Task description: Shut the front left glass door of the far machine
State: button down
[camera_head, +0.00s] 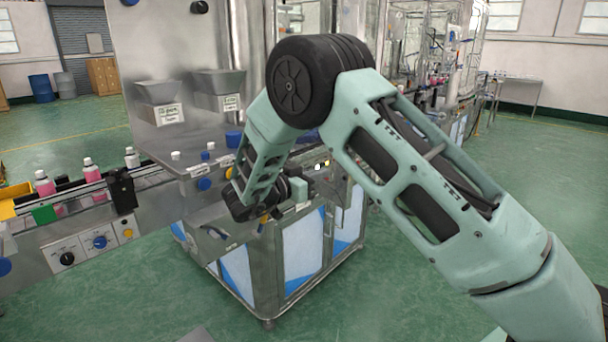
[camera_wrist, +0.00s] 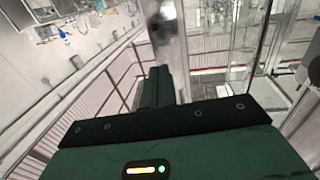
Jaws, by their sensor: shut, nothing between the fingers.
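The far machine (camera_head: 430,42), with clear panels in a metal frame, stands at the upper right of the head view, partly hidden by my arm. I cannot pick out its front left glass door there. In the wrist view, clear glass panels (camera_wrist: 243,45) with thin dark edges fill the upper right; I cannot tell which is the front left door or how far open it is. My gripper (camera_wrist: 160,72) is shut and empty, its dark fingers together just below a shiny metal post (camera_wrist: 167,35). Contact is unclear. In the head view, my arm hides the fingertips.
A bottling machine (camera_head: 140,60) with two hoppers and a conveyor (camera_head: 150,180) carrying pink bottles stands at the left. Its cabinet (camera_head: 300,250) lies beneath my wrist. Green floor (camera_head: 540,180) is clear at the right. A small table (camera_head: 517,79) stands at the back right.

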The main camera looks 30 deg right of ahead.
aim_at(338, 168)
jog(key=d+p, duration=0.1)
jog(key=d, duration=0.2)
jog(key=w+d+p, duration=0.1)
jog(key=d, duration=0.2)
jog(key=shift+w+d, duration=0.15)
jog(key=shift+d, duration=0.1)
jog(key=shift+d, duration=0.1)
